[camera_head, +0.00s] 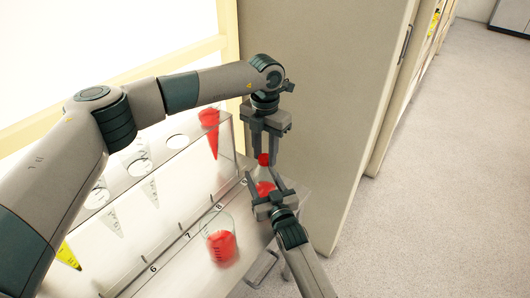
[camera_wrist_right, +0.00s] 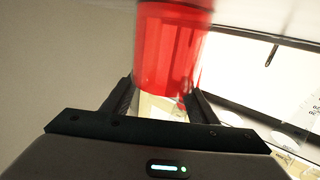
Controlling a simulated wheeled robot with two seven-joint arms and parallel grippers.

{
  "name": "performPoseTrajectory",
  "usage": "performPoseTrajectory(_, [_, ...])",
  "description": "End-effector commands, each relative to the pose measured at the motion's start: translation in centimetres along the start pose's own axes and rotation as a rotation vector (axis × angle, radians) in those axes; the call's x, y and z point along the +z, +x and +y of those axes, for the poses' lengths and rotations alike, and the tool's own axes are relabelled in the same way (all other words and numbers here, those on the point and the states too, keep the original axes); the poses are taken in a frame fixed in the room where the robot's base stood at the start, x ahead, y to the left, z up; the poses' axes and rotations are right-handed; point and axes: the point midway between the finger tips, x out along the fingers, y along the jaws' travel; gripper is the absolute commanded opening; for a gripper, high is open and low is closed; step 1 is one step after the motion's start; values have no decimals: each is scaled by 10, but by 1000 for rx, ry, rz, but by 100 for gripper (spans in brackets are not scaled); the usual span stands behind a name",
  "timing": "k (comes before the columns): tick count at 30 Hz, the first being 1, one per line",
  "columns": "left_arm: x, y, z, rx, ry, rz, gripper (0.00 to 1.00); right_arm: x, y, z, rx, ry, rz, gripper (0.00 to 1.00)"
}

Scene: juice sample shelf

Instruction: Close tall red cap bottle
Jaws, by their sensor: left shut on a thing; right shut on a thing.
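The bottle (camera_head: 265,188) is clear with red juice inside and stands upright near the right end of the shelf. My right gripper (camera_head: 266,181) comes from below and is shut on its body. In the right wrist view the red body (camera_wrist_right: 170,50) fills the space between the fingers of my right gripper (camera_wrist_right: 158,98). The red cap (camera_head: 263,159) is right above the bottle's neck. My left gripper (camera_head: 262,157) points down from above and is shut on the cap. I cannot tell whether the cap touches the neck or is seated on it.
A clear beaker with red juice (camera_head: 222,248) stands on the numbered shelf in front. A clear rack (camera_head: 170,158) holds several conical tubes, including a red tube (camera_head: 213,140) and a yellow tube (camera_head: 68,256). A beige panel (camera_head: 325,90) stands behind; open floor is at the right.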

Motion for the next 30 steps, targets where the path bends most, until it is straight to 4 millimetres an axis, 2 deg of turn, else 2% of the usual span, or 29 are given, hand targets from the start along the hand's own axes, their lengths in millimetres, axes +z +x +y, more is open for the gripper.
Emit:
performPoseTrajectory(3, [0,0,1,1,-1,0,4,0,0,0,0,0,0,0])
performPoseTrajectory(4, [0,0,1,1,-1,0,35,0,0,0,0,0,0,0])
performPoseTrajectory(6, [0,0,1,1,-1,0,52,0,0,0,0,0,0,0])
performPoseTrajectory(20, [0,-6,1,1,-1,-1,52,0,0,0,0,0,0,0])
performPoseTrajectory(26, [1,-27,1,2,-1,-3,52,0,0,0,0,0,0,0])
performPoseTrajectory(30, [1,-50,1,2,-1,-3,52,0,0,0,0,0,0,0])
